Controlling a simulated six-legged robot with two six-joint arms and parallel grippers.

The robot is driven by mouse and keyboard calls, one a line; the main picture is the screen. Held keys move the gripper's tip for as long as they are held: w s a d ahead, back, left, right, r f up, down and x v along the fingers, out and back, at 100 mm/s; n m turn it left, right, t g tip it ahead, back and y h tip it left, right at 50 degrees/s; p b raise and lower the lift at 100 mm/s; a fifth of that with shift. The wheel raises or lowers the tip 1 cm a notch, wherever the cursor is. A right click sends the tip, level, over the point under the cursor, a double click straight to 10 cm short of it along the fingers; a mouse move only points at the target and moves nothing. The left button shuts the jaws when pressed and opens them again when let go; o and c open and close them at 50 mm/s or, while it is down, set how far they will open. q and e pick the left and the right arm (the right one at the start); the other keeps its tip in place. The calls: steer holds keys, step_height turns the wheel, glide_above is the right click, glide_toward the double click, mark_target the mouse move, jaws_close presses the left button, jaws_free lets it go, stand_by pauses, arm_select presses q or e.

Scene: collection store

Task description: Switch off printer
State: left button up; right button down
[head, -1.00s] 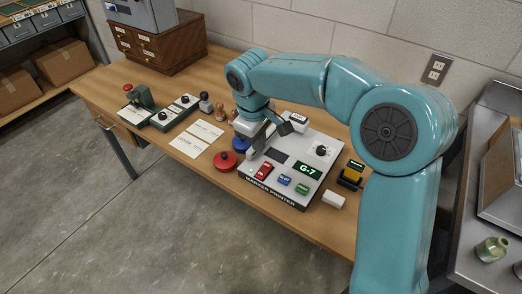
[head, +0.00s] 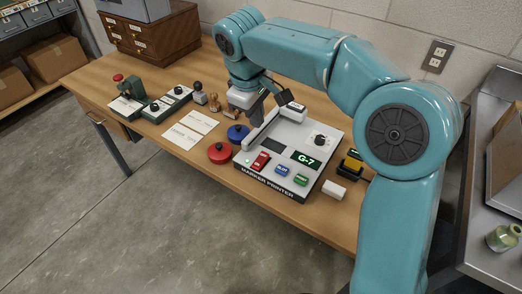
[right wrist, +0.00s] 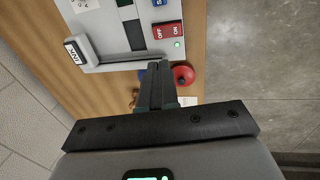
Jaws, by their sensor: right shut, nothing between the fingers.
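The marker printer (head: 278,161) is a pale box on the wooden table, with a G-7 display, a black knob and blue and green buttons. Its red rocker switch (head: 260,161) is at the front left; in the right wrist view the switch (right wrist: 168,31) reads OFF and ON. A small green light (right wrist: 177,44) glows beside the ON end. My right gripper (head: 257,112) is shut and empty above the printer's back left side. In the right wrist view its fingers (right wrist: 160,72) point toward the printer's edge, apart from the switch. My left gripper is out of view.
Paper cards (head: 187,131), stamps and a green device (head: 127,97) lie further left. A white block (head: 334,190) and a yellow-topped device (head: 350,166) stand right.

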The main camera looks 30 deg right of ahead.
steer(key=shift+s+r, duration=0.15)
steer(key=b, duration=0.3)
glide_toward(264, 156)
steer(key=f, duration=0.4)
steer(key=d+f, duration=0.1)
steer(key=f, duration=0.1)
steer(key=shift+w+f, duration=0.35)
